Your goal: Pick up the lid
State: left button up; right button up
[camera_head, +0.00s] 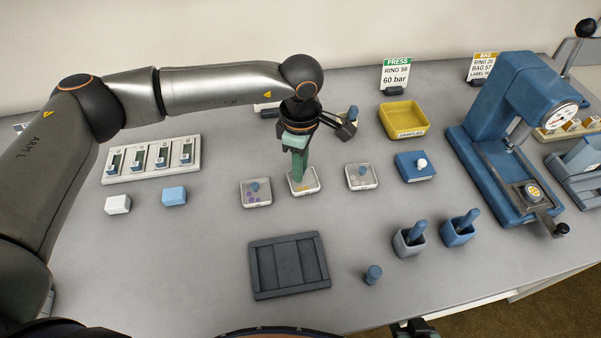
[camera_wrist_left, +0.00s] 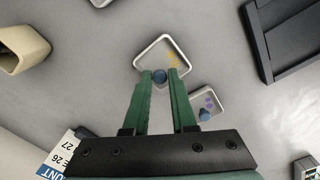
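Several small square clear dishes with pale rims stand in a row on the grey table, with blue knobs on the lids that show. The middle dish (camera_head: 304,187) has yellow specks and also shows in the left wrist view (camera_wrist_left: 183,52). My left gripper (camera_head: 299,172) points down over this dish. In the left wrist view its green fingertips (camera_wrist_left: 160,74) lie on both sides of the blue lid knob (camera_wrist_left: 160,77), with no clear gap. The lid's clear plate is hard to make out. The dish appears to rest on the table. A dark part at the bottom edge may be my right gripper (camera_head: 415,328).
Beside the middle dish are a purple-specked dish (camera_head: 256,199) and another dish (camera_head: 362,183). A dark slotted tray (camera_head: 289,267) lies in front. A beige cup (camera_wrist_left: 20,48) is close behind. A blue press (camera_head: 520,120) and a yellow bin (camera_head: 404,117) stand to the right.

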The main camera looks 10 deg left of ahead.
pick_arm(q)
grip_shut()
dwell(0.3)
